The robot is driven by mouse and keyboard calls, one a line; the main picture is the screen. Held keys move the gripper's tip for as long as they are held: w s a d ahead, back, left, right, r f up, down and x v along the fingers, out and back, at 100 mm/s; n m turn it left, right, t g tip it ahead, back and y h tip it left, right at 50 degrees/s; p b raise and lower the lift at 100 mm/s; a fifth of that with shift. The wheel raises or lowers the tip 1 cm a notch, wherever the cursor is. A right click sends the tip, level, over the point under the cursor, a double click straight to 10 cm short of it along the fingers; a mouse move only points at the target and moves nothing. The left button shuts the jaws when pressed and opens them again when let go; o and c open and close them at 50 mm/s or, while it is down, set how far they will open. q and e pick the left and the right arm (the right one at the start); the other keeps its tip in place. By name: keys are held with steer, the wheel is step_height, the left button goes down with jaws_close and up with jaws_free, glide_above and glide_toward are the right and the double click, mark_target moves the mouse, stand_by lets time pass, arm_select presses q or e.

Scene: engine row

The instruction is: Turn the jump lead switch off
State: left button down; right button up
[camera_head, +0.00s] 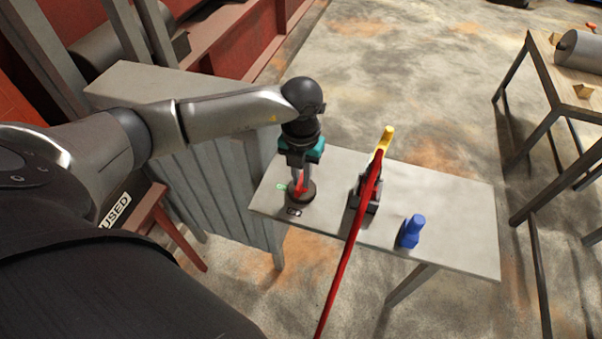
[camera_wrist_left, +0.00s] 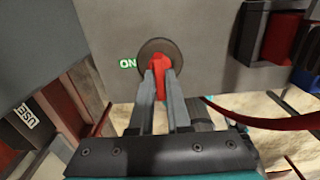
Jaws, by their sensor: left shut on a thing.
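The jump lead switch has a round dark base (camera_head: 308,194) and a red handle (camera_head: 298,187) on the light grey tabletop (camera_head: 450,215). In the left wrist view the red handle (camera_wrist_left: 160,66) stands between my fingertips, in front of the round base (camera_wrist_left: 176,58). A green ON label (camera_wrist_left: 128,63) is beside the base. My left gripper (camera_head: 300,180) comes down from above and is shut on the red handle; its fingers hide part of it. A small dark label (camera_head: 294,212) lies in front of the base. My right gripper is not in view.
A blue object (camera_head: 411,232) stands further right. Grey corrugated cabinet (camera_head: 215,190) is at left.

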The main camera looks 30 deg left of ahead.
mark_target(301, 179)
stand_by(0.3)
arm_select(q)
steer(key=c, duration=0.9)
jaws_free()
step_height(301, 179, up, 15)
steer(key=shift+r+p, duration=0.15)
steer(key=shift+p, duration=0.45)
